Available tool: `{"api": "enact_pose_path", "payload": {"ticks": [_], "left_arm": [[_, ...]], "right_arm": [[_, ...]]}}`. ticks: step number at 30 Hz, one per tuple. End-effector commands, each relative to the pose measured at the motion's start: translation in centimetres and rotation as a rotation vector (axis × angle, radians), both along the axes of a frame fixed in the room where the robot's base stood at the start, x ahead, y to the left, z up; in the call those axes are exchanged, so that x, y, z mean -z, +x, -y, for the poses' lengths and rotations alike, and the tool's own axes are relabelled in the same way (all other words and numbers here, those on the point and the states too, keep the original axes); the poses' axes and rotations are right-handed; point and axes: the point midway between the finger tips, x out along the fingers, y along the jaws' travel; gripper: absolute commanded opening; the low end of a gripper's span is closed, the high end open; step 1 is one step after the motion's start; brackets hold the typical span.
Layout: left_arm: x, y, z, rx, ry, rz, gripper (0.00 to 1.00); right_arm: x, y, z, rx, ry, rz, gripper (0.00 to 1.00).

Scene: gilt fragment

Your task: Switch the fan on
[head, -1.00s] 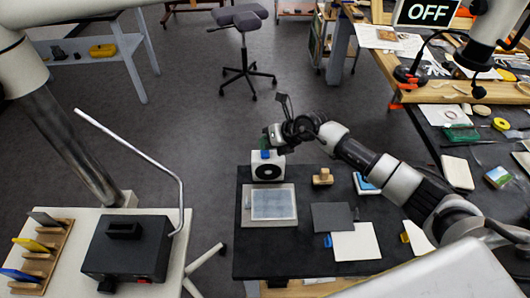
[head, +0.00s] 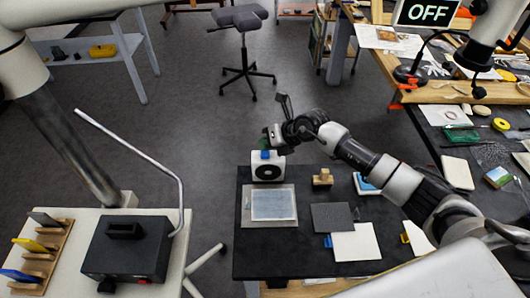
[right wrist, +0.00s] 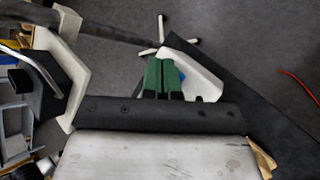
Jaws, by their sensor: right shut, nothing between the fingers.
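The fan (head: 268,172) is a small white box with a round black grille. It stands at the back edge of the dark table, with a blue block (head: 265,155) on its top. My right gripper (head: 268,143) is just above and behind the fan's top, close to the blue block. In the right wrist view, its green fingers (right wrist: 160,75) are together and empty. The white fan body (right wrist: 203,78) and a bit of blue show beside and partly behind them. I cannot tell whether the fingers touch the blue block. My left gripper is out of view.
A sign reading OFF (head: 428,12) stands at the top right. On the dark table (head: 285,262) are a grey-framed panel (head: 247,208), a wooden block (head: 322,178), a dark sheet (head: 332,217) and a white sheet (head: 356,243). A black box (head: 127,247) with a bent rod stands at left.

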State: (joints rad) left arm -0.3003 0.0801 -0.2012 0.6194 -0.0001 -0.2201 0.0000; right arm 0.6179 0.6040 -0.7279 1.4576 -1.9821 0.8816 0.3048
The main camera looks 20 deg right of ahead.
Motion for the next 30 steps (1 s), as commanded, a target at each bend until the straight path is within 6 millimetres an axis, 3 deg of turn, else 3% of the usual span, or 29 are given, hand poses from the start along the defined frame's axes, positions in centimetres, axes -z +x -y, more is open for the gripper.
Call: {"api": "enact_pose_path", "payload": {"ticks": [30], "left_arm": [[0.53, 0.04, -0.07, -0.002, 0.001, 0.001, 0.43]], "right_arm": [[0.90, -0.03, -0.01, 0.000, 0.000, 0.000, 0.00]]}}
